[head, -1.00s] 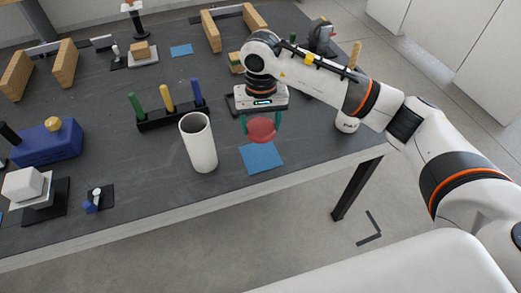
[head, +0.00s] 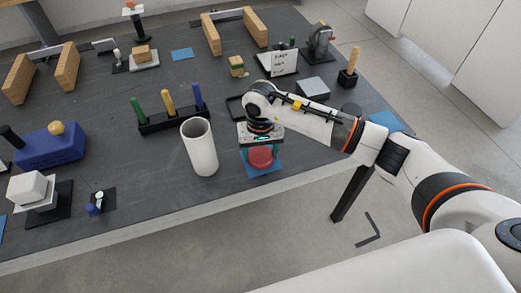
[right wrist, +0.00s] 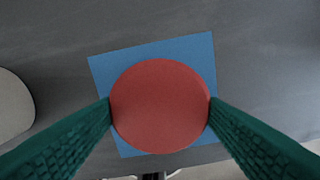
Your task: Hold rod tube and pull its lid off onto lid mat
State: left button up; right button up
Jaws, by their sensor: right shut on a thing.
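The rod tube (head: 200,148) is a white open cylinder standing upright near the table's front edge, its top uncovered. The red round lid (head: 261,158) is between the green fingers of my right gripper (head: 261,155), which is shut on it. The lid is over the blue lid mat (head: 264,172), just right of the tube. In the right wrist view the lid (right wrist: 160,106) covers much of the mat (right wrist: 105,72), with a green finger at each side. I cannot tell if the lid touches the mat. My left gripper is not in view.
A black rack (head: 174,121) with green, yellow and blue rods stands behind the tube. A blue block (head: 50,147) and a white block (head: 27,187) are at the left. The table's front edge is close to the mat.

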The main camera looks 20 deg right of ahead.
aim_at(261, 155)
jog(key=shift+f, duration=0.2)
jog(key=o, duration=1.1)
jog(key=shift+r, duration=0.1)
jog(key=shift+r, duration=0.35)
notch_tip(261, 155, up, 12)
jog(key=shift+f+b, duration=0.2)
jog(key=shift+b, duration=0.65)
